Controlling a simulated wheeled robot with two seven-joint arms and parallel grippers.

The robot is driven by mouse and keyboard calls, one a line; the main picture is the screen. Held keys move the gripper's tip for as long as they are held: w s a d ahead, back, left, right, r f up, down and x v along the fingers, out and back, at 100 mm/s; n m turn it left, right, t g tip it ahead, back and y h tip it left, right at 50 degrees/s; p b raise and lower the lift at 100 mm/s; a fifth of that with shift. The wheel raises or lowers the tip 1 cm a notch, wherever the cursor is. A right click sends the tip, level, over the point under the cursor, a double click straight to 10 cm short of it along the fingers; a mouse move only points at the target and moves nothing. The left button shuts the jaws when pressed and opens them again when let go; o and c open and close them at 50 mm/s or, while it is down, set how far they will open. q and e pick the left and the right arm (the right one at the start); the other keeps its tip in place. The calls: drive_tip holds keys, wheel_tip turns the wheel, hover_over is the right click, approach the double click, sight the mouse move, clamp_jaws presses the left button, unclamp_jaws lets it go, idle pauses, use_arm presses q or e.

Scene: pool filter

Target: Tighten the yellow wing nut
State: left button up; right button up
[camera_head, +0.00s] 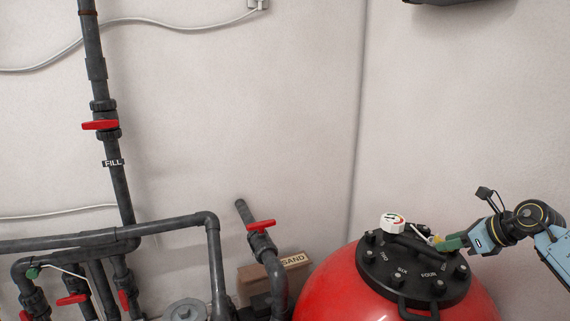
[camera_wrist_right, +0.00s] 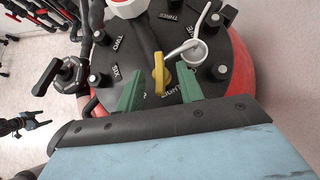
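The yellow wing nut (camera_wrist_right: 160,72) stands upright on the black lid of the red filter tank in the right wrist view. My right gripper (camera_wrist_right: 158,88) is open, with its green fingers on either side of the wing nut and a visible gap to each finger. In the head view my right gripper (camera_head: 436,244) reaches in from the right, low over the lid (camera_head: 405,285). There the wing nut is mostly hidden by the fingers.
The red tank (camera_head: 345,285) fills the lower right. A white gauge (camera_head: 392,222) and black knobs rise from its lid. Dark pipes with red valve handles (camera_head: 100,125) and a SAND box (camera_head: 290,262) stand left.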

wheel_tip(320, 180, up, 6)
drive_tip(key=p, duration=0.4)
drive_tip(key=shift+r+p, duration=0.1)
drive_tip(key=shift+p, duration=0.25)
